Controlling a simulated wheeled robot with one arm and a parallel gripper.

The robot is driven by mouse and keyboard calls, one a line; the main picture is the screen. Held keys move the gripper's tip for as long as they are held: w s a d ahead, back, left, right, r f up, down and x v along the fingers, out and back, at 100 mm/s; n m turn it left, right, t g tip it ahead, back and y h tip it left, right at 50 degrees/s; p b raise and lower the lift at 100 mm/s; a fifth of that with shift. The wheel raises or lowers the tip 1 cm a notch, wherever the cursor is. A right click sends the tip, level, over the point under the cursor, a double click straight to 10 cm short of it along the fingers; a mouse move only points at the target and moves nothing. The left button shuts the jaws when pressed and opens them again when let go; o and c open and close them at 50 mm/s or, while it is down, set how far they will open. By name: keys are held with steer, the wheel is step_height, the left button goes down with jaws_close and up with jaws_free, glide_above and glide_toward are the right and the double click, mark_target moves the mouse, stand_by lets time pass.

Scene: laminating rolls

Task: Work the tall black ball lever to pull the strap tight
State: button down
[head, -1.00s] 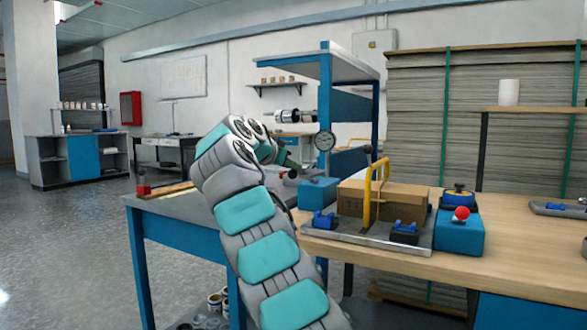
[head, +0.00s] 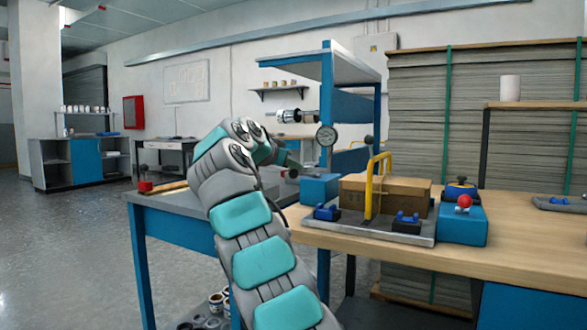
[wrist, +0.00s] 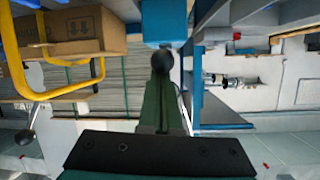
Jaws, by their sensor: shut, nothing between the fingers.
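The tall black ball lever (head: 369,140) stands up beside the yellow arched bar (head: 378,170) and the cardboard box (head: 400,190). In the wrist view, which is upside down, its black ball (wrist: 28,137) shows at the far left on a thin grey stem. My gripper (head: 291,163) is left of the lever in the head view, apart from it. Its dark green fingers (wrist: 161,92) are shut and empty. A second dark round knob (wrist: 162,60) appears just beyond the fingertips, before a blue block (wrist: 165,20); contact is unclear. I cannot make out the strap.
The box sits on a grey plate (head: 400,236) with blue clamps (head: 408,219). A blue block (head: 319,188) stands left; another, with a red ball (head: 464,201), stands right. The blue shelf post (head: 326,100) and gauge (head: 326,137) rise near my gripper.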

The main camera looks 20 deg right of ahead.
mark_target(292, 178)
steer(key=shift+s+f, duration=0.1)
steer(key=shift+f, duration=0.15)
steer(key=b, duration=0.1)
steer(key=f+b, duration=0.1)
steer(key=b, duration=0.1)
steer(key=shift+a+f+t+h, duration=0.2)
steer(key=shift+f+t+h, duration=0.1)
steer(key=shift+h, duration=0.1)
steer(key=shift+a+f+b, duration=0.1)
steer(key=shift+b, duration=0.25)
steer(key=shift+s+f+b, duration=0.1)
steer(key=shift+f+b, duration=0.4)
steer(key=shift+b, duration=0.3)
steer(key=shift+f+b, duration=0.35)
steer(key=shift+f, duration=0.05)
steer(key=shift+r, duration=0.1)
